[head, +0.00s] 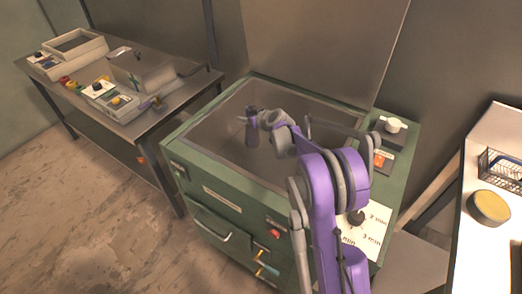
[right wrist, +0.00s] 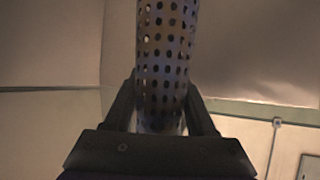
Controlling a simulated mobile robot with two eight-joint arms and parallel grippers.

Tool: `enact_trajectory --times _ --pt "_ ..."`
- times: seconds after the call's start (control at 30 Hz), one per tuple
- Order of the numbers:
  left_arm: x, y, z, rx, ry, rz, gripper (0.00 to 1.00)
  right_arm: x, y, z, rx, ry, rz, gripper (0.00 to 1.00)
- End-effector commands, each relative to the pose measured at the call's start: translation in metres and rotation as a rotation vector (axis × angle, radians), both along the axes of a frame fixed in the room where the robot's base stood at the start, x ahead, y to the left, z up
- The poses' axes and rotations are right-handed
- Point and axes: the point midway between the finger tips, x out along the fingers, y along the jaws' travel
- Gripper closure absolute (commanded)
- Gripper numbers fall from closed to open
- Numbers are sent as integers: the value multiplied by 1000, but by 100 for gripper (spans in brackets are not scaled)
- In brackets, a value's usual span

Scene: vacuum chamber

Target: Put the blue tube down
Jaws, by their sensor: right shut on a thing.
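A tube with rows of round holes (right wrist: 165,55) stands upright between the fingers of my right gripper (right wrist: 163,112) in the right wrist view. The gripper is shut on it; the tube looks grey-blue in dim light. In the head view my right gripper (head: 261,119) is over the open top of the green vacuum chamber (head: 205,208). My left gripper is not in view.
The chamber's large lid (head: 320,45) stands raised behind the opening. A dial (head: 356,217) with minute marks is on its front right. A side table (head: 150,130) with boxes stands left. A white table (head: 485,245) at right holds a wire basket (head: 503,170) and a round yellow-topped container (head: 489,208).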

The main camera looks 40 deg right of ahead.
Motion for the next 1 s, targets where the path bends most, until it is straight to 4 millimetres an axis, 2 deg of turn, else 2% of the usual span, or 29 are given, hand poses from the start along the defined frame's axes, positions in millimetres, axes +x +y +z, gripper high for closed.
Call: enact_trajectory --times 0.1,0.37,0.57,0.93,0.97,1.0 --pt "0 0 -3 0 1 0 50 0 0 -23 0 0 0 100" --pt "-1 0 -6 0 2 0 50 0 0 -46 -1 0 0 100" --pt "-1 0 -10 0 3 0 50 0 0 -73 0 0 1 100" --pt "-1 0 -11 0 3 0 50 0 0 -79 0 0 0 100" --pt "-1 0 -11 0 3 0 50 0 0 -78 0 0 0 38" --pt "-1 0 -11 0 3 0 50 0 0 -78 0 0 0 31"
